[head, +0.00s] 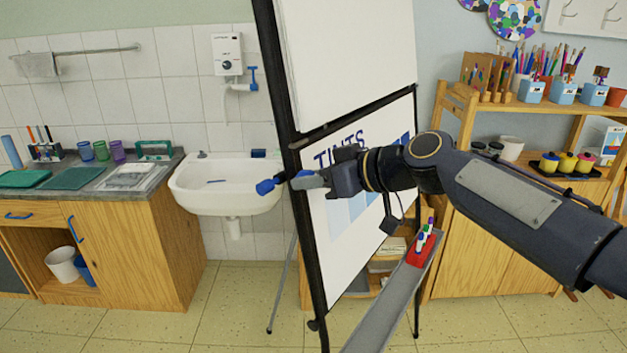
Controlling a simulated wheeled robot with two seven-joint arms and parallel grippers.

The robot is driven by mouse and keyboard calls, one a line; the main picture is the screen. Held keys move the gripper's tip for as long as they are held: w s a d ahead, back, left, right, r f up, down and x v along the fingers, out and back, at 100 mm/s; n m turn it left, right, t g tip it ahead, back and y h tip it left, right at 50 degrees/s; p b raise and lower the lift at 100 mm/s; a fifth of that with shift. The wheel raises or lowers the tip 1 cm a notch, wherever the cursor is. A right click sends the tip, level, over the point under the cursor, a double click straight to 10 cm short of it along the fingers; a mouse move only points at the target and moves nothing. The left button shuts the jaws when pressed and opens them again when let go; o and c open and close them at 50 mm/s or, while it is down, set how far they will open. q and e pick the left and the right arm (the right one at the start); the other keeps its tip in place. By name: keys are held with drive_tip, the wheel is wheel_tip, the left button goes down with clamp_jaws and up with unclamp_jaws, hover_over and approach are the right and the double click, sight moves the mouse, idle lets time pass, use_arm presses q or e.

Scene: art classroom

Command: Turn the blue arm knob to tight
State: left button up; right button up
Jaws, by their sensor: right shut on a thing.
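The blue arm knob (267,186) shows at the left edge of the easel's black frame, in front of the sink. My right gripper (296,181) reaches in from the right across the easel and is shut on the knob. The fingers hide part of the knob and where it joins the frame. No tight or loose marking is readable. The easel (345,255) stands upright with a white sheet reading "TINTS" and blue swatches. My left gripper is not in view.
Behind the easel's left side is a white sink (215,190). A wooden counter (140,245) stands at the left. A grey tray (385,310) with a red marker holder (422,248) juts out below my right arm. Wooden shelves with pots (531,92) are at the right.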

drive_tip(key=m+y+b, duration=0.1)
drive_tip(key=m, duration=0.6)
drive_tip(key=m+y+b, duration=0.1)
drive_tip(key=m, duration=0.6)
drive_tip(key=m+y+b, duration=0.1)
drive_tip(key=m, duration=0.6)
drive_tip(key=shift+d+f+y+b, duration=0.1)
drive_tip(key=shift+f+y+b, duration=0.1)
drive_tip(key=shift+y+b, duration=0.2)
idle(0.3)
drive_tip(key=o, duration=1)
drive_tip(key=shift+c, duration=0.2)
drive_tip(key=b+v, duration=0.1)
drive_tip(key=v, duration=0.6)
drive_tip(key=shift+s+d, duration=0.2)
drive_tip(key=shift+d, duration=0.15)
